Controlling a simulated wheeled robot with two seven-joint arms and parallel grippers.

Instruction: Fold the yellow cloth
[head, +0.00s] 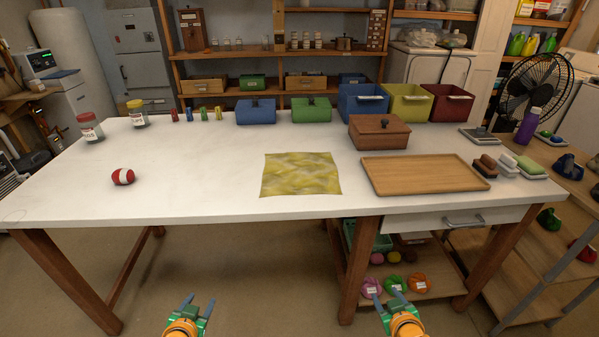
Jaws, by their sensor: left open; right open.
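The yellow cloth (301,174) lies flat and spread out on the white table (200,185), near its front edge and left of the wooden tray. It is roughly square, with a mottled pattern. My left gripper (197,302) is open and empty, low in front of the table and left of the cloth. My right gripper (394,296) is open and empty, also low in front of the table and right of the cloth. Neither gripper touches the cloth.
A wooden tray (425,175) lies just right of the cloth, with a lidded wooden box (379,133) behind it. Blue (256,112) and green (311,110) boxes stand farther back. A red yarn ball (123,177) is at left. The table between ball and cloth is clear.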

